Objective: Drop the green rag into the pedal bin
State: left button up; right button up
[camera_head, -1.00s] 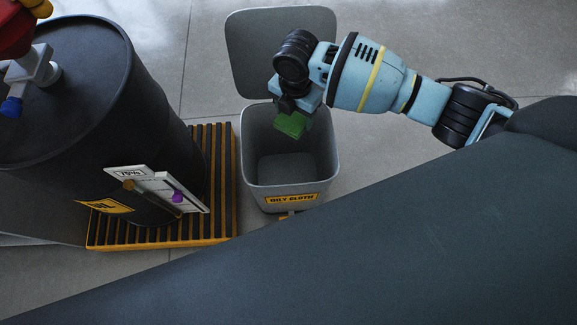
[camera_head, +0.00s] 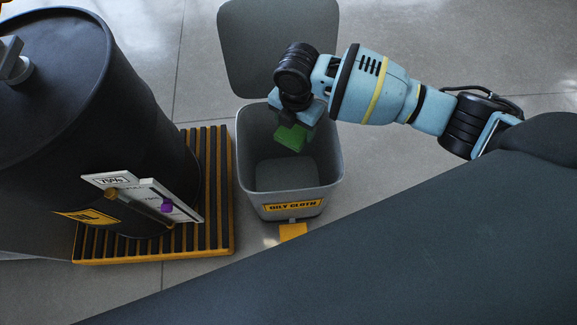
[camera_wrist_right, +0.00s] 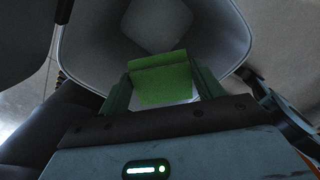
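The pedal bin (camera_head: 334,165) is a grey open-topped bin with an "OILY CLOTH" label, and its lid (camera_head: 278,45) stands raised at the back. My right gripper (camera_head: 292,128) is over the rear part of the bin's mouth, pointing down. It is shut on the green rag (camera_head: 291,139), a small folded piece. In the right wrist view the rag (camera_wrist_right: 163,78) sits between the two green fingers, with the bin's pale interior (camera_wrist_right: 95,45) beyond it. The bin's visible floor looks empty. My left gripper is out of view.
A large black drum (camera_head: 60,110) stands left of the bin on a yellow-edged slatted pallet (camera_head: 215,190), with a white gauge board (camera_head: 110,180) on its front. The bin's yellow pedal (camera_head: 293,232) is at its front. Bare concrete floor lies behind.

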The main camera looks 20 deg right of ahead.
jog(key=o, duration=0.5)
jog(key=shift+c, duration=0.2)
notch_tip(320, 180, up, 8)
jog(key=p, duration=0.3)
jog(key=shift+f, duration=0.1)
dwell(0.4)
